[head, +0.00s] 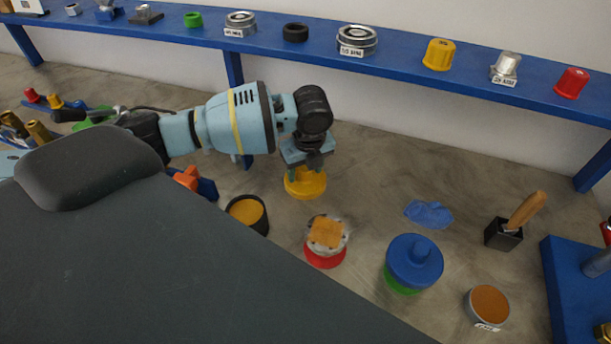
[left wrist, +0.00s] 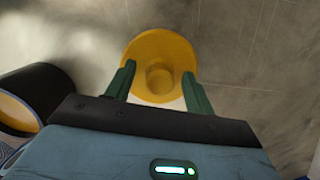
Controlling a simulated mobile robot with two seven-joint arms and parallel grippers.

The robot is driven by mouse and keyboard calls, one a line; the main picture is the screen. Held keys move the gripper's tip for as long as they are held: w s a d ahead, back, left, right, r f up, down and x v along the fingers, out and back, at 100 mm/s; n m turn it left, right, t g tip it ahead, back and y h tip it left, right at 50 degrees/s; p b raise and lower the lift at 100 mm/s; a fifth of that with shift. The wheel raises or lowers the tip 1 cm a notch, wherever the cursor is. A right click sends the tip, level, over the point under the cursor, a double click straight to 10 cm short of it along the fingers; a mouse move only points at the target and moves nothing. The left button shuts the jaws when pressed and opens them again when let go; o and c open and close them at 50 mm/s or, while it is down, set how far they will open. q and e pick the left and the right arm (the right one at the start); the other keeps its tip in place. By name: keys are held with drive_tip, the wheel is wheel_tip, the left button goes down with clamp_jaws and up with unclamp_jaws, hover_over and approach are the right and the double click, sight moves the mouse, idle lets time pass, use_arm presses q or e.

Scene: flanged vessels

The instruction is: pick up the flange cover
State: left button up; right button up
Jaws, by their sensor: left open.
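A yellow flange cover (head: 306,186), a round disc with a central knob, is below my left gripper (head: 306,168) in the head view. In the left wrist view the yellow cover (left wrist: 150,50) shows from above, its knob between the two green fingers of my left gripper (left wrist: 158,75). The fingers are open, one on each side of the knob; I cannot tell whether they touch the cover. A strip of something pale shows below the disc. A blue cover (head: 414,258) with a knob sits on a green base further right. My right gripper is not in view.
A black-rimmed vessel (head: 248,213) stands left of the yellow cover. A red-based flanged vessel (head: 327,238), a blue cloth (head: 428,214), a brush in a black holder (head: 503,234) and a brown-topped tin (head: 488,306) are to the right. A blue shelf (head: 190,36) runs behind.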

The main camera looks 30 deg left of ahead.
sight(305, 168)
use_arm(q)
drive_tip(key=c, duration=1.1)
drive_tip(key=shift+o, duration=0.2)
wheel_tip(305, 168, up, 10)
drive_tip(key=s+d+r+m+h+p, duration=0.1)
drive_tip(key=s+d+r+m, duration=0.1)
drive_tip(key=s+d+m, duration=0.4)
drive_tip(key=s+d+r+m, duration=0.2)
drive_tip(key=s+d+m, duration=0.4)
drive_tip(key=d+m, duration=0.1)
drive_tip(key=shift+s+d+r+m+t+h+p, duration=0.2)
drive_tip(key=shift+s+r+m+t+h+p, duration=0.1)
drive_tip(key=shift+s+t+h+p, duration=0.1)
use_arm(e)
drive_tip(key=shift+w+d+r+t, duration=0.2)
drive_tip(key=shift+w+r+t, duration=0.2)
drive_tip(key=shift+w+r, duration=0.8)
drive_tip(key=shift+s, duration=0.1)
